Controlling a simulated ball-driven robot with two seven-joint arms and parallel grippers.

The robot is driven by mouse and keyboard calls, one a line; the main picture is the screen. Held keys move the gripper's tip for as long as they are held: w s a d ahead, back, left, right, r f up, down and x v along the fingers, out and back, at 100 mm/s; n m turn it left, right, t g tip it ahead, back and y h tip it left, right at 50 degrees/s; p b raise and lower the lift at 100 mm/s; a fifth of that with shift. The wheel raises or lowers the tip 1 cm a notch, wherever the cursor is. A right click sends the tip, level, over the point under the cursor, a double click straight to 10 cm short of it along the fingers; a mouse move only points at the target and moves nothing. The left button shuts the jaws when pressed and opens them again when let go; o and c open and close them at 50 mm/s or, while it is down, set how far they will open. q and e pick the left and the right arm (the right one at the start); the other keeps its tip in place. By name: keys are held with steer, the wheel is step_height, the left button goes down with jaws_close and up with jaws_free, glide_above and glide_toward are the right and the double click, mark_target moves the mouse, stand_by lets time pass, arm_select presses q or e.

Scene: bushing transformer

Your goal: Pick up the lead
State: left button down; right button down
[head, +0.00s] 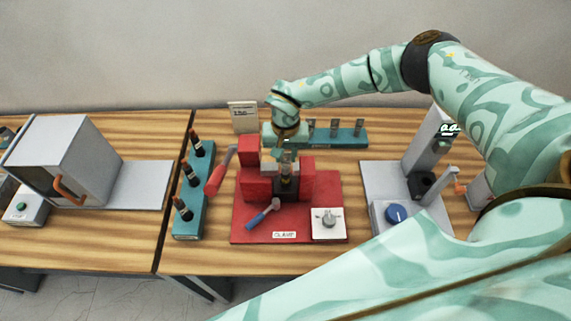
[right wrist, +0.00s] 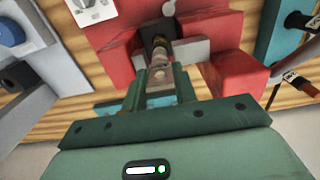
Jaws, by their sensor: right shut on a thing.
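I cannot tell whether lead and bushing touch. In the head view this bushing (head: 286,184) shows below the fingertips. My left gripper is not in view.
A teal rack (head: 350,141) with upright grey strips stands behind the fixture. Another teal rack (head: 188,226) on the left holds dark bushings. A red-handled tool (head: 216,178) is beside it. A grey machine with a blue knob (head: 397,213) stands right, a grey box (head: 65,150) far left.

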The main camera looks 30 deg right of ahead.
step_height(320, 180, up, 35)
steer(key=p, duration=0.5)
stand_by(0.6)
